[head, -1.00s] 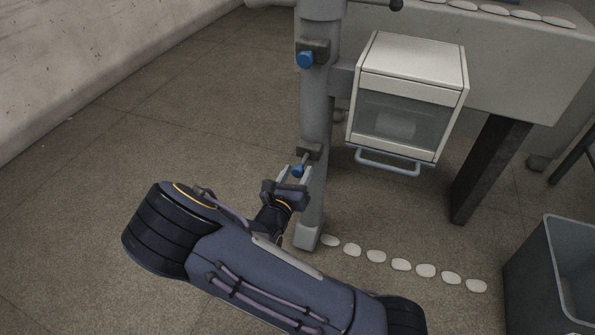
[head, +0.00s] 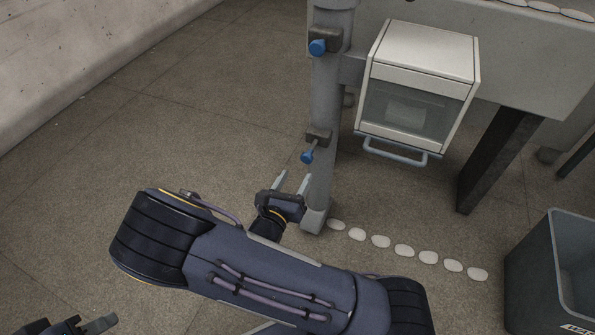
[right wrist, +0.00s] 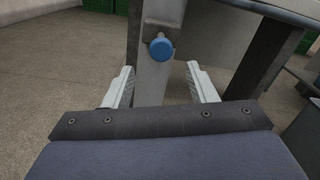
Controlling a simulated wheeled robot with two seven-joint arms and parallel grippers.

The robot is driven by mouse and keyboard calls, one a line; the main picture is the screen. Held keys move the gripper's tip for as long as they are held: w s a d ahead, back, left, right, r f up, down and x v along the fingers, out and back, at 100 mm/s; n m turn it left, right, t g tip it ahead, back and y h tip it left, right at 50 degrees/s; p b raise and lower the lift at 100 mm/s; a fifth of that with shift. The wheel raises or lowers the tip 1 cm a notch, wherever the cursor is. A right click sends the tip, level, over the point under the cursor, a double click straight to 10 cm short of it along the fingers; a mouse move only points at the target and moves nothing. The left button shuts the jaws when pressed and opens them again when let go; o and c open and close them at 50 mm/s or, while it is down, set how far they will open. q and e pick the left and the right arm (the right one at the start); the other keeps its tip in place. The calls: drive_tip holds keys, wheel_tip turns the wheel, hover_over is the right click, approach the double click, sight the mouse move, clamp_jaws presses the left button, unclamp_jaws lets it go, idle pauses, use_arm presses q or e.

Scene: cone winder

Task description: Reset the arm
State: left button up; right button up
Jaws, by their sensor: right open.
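A grey upright post carries two small arms with blue knobs. The lower blue knob (head: 307,156) sticks out from a dark bracket (head: 319,136), angled down and to the left. The upper blue knob (head: 318,47) sits on a similar bracket higher up. My right gripper (head: 291,182) is open and empty, just below and short of the lower knob, not touching it. In the right wrist view the blue knob (right wrist: 161,49) shows beyond the two spread fingers and between them. My left gripper (head: 92,326) shows only partly at the bottom left corner.
A white box with a glass front (head: 414,95) and a blue-grey handle hangs right of the post. A grey bin (head: 535,265) stands at the lower right. White oval markers (head: 404,250) line the floor. The floor left of the post is clear.

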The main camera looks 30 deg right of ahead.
idle(0.4)
drive_tip(key=s+d+m+g+y, duration=0.1)
drive_tip(key=s+d+m+g, duration=0.5)
drive_tip(key=s+m+g, duration=0.3)
drive_tip(key=s+a+r+m+g+y, duration=0.2)
drive_tip(key=s+m+y, duration=0.3)
drive_tip(key=m+y, duration=0.15)
drive_tip(key=s+a+r+m+g+y, duration=0.1)
drive_tip(key=s+a+m+g+y, duration=0.1)
drive_tip(key=s+m+y, duration=0.45)
drive_tip(key=a+r+m+t+y+p, duration=0.1)
drive_tip(key=a+r+m+t+p, duration=0.1)
drive_tip(key=r+p, duration=1.4)
drive_tip(key=a+r+m+t+y+p, duration=0.2)
drive_tip(key=r+m+t+p, duration=0.2)
drive_tip(key=r+p, duration=1.3)
wheel_tip(320, 180, up, 10)
drive_tip(key=m, duration=0.2)
drive_tip(key=shift+s+r+m+t, duration=0.2)
drive_tip(key=shift+s+m+t, duration=0.1)
drive_tip(key=shift+m+t, duration=0.1)
drive_tip(key=shift+c, duration=0.4)
